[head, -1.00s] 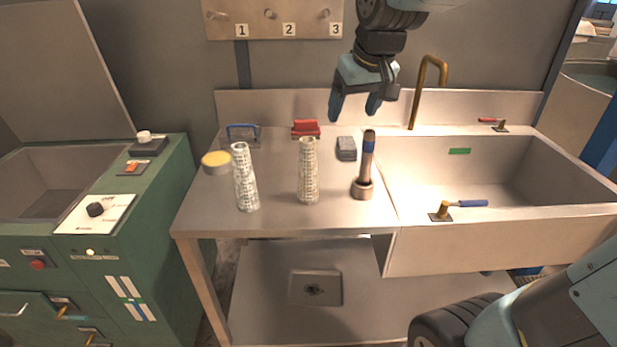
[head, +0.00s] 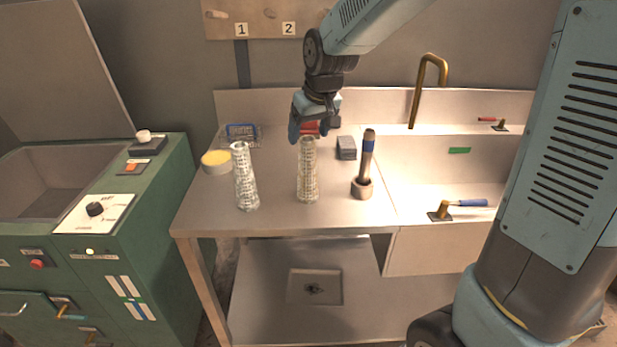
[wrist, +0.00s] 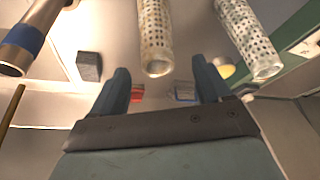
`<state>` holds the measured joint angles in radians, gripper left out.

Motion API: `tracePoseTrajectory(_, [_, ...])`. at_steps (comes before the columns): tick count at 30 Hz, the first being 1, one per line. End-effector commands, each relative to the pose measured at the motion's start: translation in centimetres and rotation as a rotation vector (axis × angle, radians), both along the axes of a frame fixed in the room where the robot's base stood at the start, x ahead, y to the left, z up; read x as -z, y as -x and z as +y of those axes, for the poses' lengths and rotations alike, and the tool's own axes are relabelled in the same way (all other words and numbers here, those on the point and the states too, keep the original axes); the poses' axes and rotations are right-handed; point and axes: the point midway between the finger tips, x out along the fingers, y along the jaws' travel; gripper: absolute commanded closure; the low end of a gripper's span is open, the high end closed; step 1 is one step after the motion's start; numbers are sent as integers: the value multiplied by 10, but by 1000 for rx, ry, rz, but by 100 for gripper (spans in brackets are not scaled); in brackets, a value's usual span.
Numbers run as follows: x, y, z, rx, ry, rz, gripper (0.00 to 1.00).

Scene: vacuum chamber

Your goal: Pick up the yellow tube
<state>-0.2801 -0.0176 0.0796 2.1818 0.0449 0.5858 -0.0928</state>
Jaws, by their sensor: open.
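Two perforated tubes stand upright on the steel counter. The middle tube (head: 308,172) looks cream to yellowish, clearest in the wrist view (wrist: 155,38). The left tube (head: 244,176) looks whiter and also shows at upper right in the wrist view (wrist: 248,38). My gripper (head: 307,134) is open and empty, near the top of the middle tube in the head view. In the wrist view that tube's end appears between my blue fingers (wrist: 161,68), apart from them. The exact depth gap cannot be told.
A dark, blue-banded handle (head: 368,155) in a round base stands right of the middle tube. The sink (head: 480,175) lies right. The counter's front strip is clear.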

Motion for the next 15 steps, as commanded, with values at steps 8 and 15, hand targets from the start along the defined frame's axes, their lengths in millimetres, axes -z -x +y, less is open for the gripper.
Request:
tracePoseTrajectory(8, [16,-6,2,-1,2,3,23])
tracePoseTrajectory(15, [45,-18,6,-2,1,3,23])
